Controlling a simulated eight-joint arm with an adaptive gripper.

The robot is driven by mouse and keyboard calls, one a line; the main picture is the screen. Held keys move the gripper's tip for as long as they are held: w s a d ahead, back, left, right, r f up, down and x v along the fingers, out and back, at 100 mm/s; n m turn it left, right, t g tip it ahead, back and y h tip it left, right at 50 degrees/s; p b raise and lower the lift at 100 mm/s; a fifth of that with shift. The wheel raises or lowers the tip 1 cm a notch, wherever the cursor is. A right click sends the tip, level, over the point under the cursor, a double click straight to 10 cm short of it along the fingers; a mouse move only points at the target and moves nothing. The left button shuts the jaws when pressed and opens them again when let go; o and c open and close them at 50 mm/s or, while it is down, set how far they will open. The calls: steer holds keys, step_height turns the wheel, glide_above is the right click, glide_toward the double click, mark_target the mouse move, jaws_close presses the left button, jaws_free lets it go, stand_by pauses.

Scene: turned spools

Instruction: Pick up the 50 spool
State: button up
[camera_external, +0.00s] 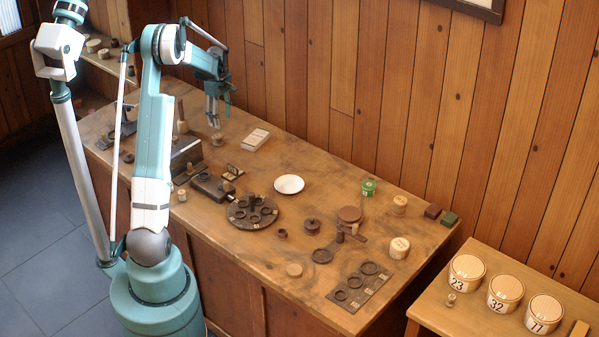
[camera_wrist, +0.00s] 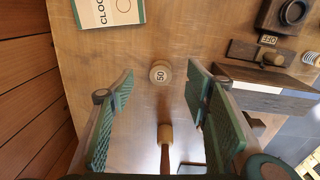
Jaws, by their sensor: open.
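The 50 spool (camera_wrist: 160,72) is a small pale wooden spool standing on the bench, its round top marked "50" in the wrist view. In the external view the spool (camera_external: 217,140) stands near the back edge of the bench, left of the white booklet. My gripper (camera_wrist: 160,84) is open and empty, pointing down. In the wrist view the spool shows between and just beyond its green-padded fingertips, touching neither. In the external view my gripper (camera_external: 213,120) hangs above the spool with a gap below the fingertips.
A wooden-handled tool (camera_wrist: 165,138) is close to the spool. A booklet (camera_wrist: 108,10) lies nearby; a dark block device with an OFF label (camera_wrist: 268,40) is on the other side. The plank wall (camera_wrist: 30,105) borders the bench. A white dish (camera_external: 289,184) lies farther right.

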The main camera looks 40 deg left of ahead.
mark_target(217, 135)
steer(key=shift+n, duration=0.6)
steer(key=a+f, duration=0.3)
steer(key=shift+a+f, duration=0.2)
steer(key=shift+a, duration=0.1)
steer(key=shift+f, duration=0.1)
steer(key=shift+f, duration=1.2)
steer(key=shift+f, duration=0.1)
steer(key=shift+s+f, duration=0.1)
steer(key=shift+f, duration=2.45)
steer(key=shift+c, duration=0.2)
steer(key=c, duration=0.9)
